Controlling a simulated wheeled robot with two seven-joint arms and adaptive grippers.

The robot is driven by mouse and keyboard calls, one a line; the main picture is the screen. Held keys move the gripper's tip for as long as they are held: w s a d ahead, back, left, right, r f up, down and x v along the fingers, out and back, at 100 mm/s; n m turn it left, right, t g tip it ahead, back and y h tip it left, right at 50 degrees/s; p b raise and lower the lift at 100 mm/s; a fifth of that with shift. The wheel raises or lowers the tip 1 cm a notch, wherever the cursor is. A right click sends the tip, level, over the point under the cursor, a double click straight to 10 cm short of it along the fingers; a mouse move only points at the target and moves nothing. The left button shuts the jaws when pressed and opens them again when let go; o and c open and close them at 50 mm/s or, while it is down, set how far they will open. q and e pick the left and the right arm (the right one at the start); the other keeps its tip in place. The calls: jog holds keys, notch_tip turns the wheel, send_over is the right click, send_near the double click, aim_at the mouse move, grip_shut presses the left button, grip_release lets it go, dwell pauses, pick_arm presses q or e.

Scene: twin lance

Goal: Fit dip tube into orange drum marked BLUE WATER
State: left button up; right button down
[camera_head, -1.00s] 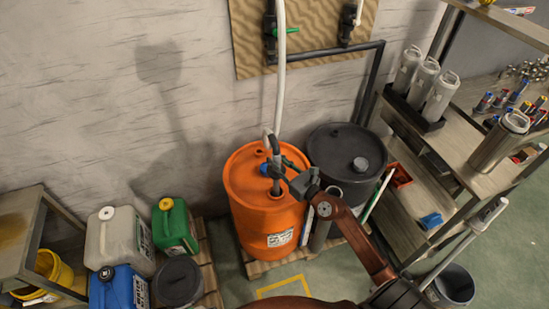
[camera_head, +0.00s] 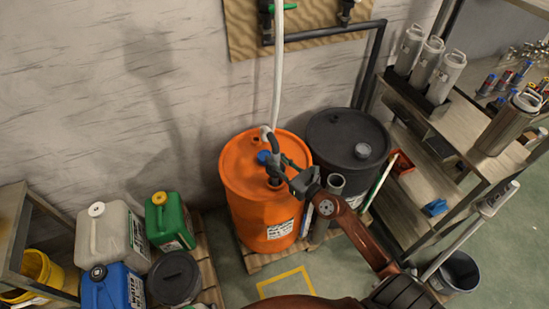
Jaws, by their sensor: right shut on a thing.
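The orange drum (camera_head: 258,205) stands upright on a pallet against the wall. It has a white label (camera_head: 280,229) on its front, too small to read. My right gripper (camera_head: 289,170) is shut on the dip tube's head, over the right part of the drum's lid. My left gripper is out of view.
A black drum (camera_head: 345,140) stands right behind the orange one, with a grey open pipe (camera_head: 333,190) in front. A shelf (camera_head: 420,160) with flasks is at right, a grey bucket (camera_head: 460,272) below it. Grey, green (camera_head: 170,220) and blue jugs stand at left.

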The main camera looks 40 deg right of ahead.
jog(key=shift+f+b, duration=0.9)
jog(key=shift+f, duration=0.35)
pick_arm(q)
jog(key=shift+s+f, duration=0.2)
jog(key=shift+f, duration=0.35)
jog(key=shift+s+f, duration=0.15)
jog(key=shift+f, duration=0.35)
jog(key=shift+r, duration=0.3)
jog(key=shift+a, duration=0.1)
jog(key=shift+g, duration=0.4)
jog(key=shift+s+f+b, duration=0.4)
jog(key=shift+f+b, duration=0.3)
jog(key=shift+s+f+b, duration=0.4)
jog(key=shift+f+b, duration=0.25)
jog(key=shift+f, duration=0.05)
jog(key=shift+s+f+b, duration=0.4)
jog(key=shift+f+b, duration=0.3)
pick_arm(e)
jog(key=shift+f, duration=2.3)
jog(key=c, duration=1.7)
grip_release()
jog(key=shift+o, duration=0.5)
jog(key=shift+f, duration=0.1)
